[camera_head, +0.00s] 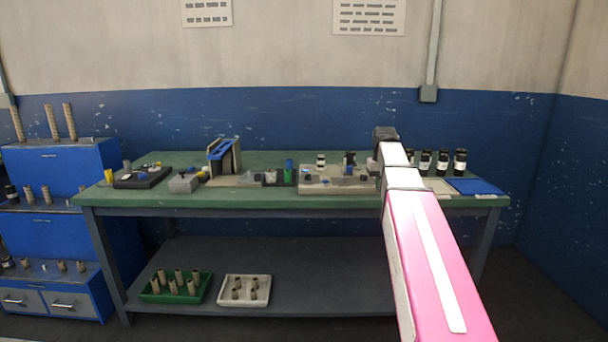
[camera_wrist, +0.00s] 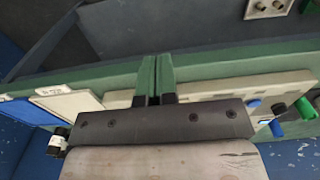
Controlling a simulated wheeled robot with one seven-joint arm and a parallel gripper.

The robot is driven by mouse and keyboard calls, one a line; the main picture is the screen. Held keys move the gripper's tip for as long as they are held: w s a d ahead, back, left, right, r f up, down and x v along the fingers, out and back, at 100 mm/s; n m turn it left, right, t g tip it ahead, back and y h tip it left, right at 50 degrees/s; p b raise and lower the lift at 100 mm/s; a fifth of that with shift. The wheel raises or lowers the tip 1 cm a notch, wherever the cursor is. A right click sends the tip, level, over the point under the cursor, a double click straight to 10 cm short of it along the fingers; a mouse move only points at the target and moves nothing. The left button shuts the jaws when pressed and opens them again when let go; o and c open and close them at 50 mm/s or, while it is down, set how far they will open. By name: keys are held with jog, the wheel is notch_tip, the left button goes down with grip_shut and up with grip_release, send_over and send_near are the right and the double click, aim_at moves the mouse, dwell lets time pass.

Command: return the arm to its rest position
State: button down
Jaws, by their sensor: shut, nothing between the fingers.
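My arm reaches forward from the lower right in the head view, with a pink link and white and dark links ahead of it. Its far end (camera_head: 385,134) is over the right part of the green workbench (camera_head: 300,203), and the fingers are hidden there. In the wrist view my gripper (camera_wrist: 154,62) shows two green fingers close together, with nothing between them. The fingers point toward the bench's front edge and the lower shelf (camera_wrist: 200,40). I cannot tell how far they are from the bench top.
A pale fixture board (camera_head: 340,190) with small parts lies left of my arm. Several black bottles (camera_head: 442,162) and a blue mat (camera_head: 474,187) are to its right. A blue stepped cabinet (camera_head: 65,175) stands left. Green (camera_head: 154,298) and white (camera_head: 243,303) trays sit on the shelf.

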jog(key=s+a+f, duration=0.2)
jog(key=s+f, duration=0.4)
jog(key=f, duration=0.5)
jog(key=s+a+f, duration=0.3)
jog(key=s+f, duration=0.4)
jog(key=f, duration=0.4)
jog(key=s+a+f, duration=0.3)
jog(key=s+f, duration=0.4)
jog(key=f, duration=0.4)
jog(key=shift+s+f, duration=0.15)
jog(key=shift+f, duration=0.1)
jog(key=shift+a, duration=0.1)
